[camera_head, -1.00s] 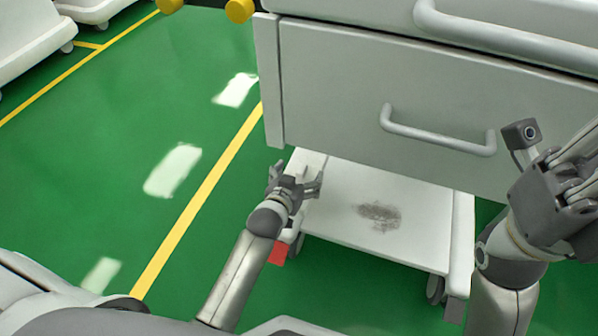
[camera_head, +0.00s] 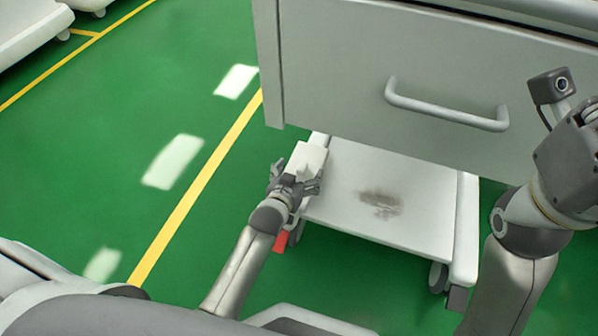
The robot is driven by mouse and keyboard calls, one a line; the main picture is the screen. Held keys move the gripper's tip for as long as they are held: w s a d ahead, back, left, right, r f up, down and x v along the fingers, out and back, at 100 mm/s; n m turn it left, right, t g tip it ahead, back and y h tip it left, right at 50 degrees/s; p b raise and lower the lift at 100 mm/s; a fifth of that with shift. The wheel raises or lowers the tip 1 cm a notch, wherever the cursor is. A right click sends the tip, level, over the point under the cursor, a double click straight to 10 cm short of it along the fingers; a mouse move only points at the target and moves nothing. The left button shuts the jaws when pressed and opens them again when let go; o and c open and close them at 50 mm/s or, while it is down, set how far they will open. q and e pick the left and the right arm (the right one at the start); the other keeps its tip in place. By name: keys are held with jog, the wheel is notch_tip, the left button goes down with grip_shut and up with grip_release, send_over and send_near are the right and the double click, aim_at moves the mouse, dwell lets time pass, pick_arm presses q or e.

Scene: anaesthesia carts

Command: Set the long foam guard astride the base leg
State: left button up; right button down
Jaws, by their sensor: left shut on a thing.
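My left gripper (camera_head: 298,178) is at the left side of the cart's low base. It is shut on a pale, block-like piece, which I take to be the long foam guard (camera_head: 309,159). The guard lies along the left base leg (camera_head: 319,138), whose far end shows just beyond it. The fingers hide the guard's near part, so I cannot tell whether it sits astride the leg or just above it. My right gripper (camera_head: 580,160) is at the right picture edge, its fingers mostly cut off.
The cart's drawer front (camera_head: 420,75) with its handle (camera_head: 445,112) overhangs the base. The base shelf (camera_head: 400,225) has a dark smudge (camera_head: 380,204). A red part (camera_head: 281,241) is by the left caster. Green floor to the left is clear; other carts (camera_head: 30,30) stand far left.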

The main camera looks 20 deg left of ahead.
pick_arm(q)
jog(key=shift+f, duration=0.2)
jog(key=o, duration=0.7)
jog(key=shift+s+f, duration=0.1)
jog(key=shift+s, duration=0.1)
jog(key=shift+s, duration=0.25)
jog(key=v, duration=1.1)
jog(key=shift+r, duration=0.5)
